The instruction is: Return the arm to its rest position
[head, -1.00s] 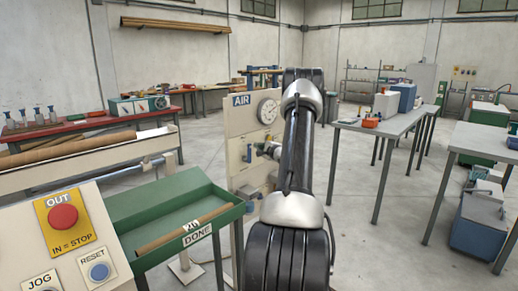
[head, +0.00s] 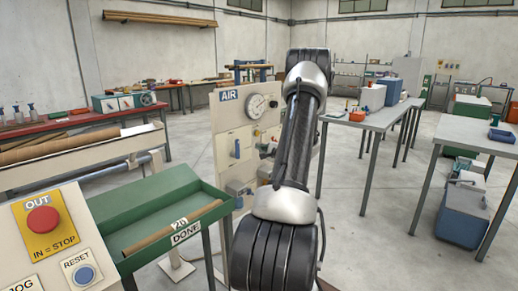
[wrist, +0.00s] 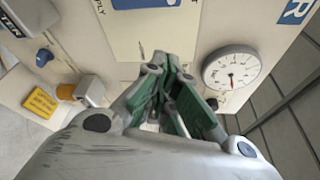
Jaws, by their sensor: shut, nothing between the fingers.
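My gripper (wrist: 172,62) shows in the wrist view with its green-padded fingers together and nothing between them. It points at the face of the pale AIR panel (wrist: 125,45), beside the round gauge (wrist: 232,70). I cannot tell the exact gap to the panel. In the head view my black and silver arm rises in the middle, in front of the AIR panel (head: 228,125), and hides most of the gripper. The gauge (head: 258,107) shows just left of the arm.
A green tray (head: 150,200) marked DONE holds a brown tube (head: 165,232) left of my arm. The control box with a red OUT button (head: 43,220) is at the near left. Grey tables (head: 375,118) stand at the right, with open floor between.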

